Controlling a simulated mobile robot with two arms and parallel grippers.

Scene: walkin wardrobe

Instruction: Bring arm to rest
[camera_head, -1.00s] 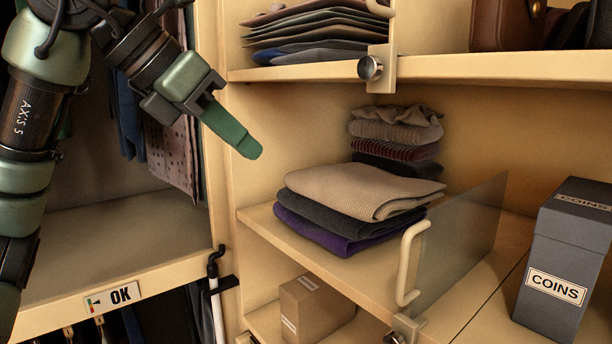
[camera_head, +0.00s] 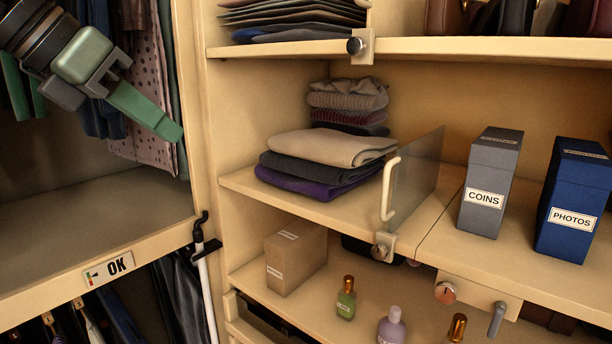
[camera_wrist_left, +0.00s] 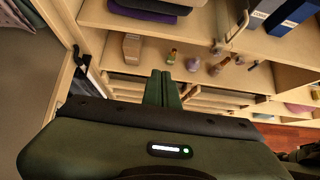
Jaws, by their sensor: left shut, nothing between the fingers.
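My left gripper (camera_head: 160,122) is at the upper left in the head view, its green fingers shut and empty. It hangs in front of the open hanging compartment, left of the upright panel, and touches nothing that I can see. In the left wrist view the shut fingers (camera_wrist_left: 162,88) point towards the lower shelves.
A stack of folded clothes (camera_head: 325,160) lies on the middle shelf, beside a clear divider (camera_head: 415,172). A grey COINS box (camera_head: 490,185) and a blue PHOTOS box (camera_head: 572,200) stand to the right. Below are a cardboard box (camera_head: 296,260) and bottles (camera_head: 346,298). Hanging clothes (camera_head: 140,125) are behind the gripper.

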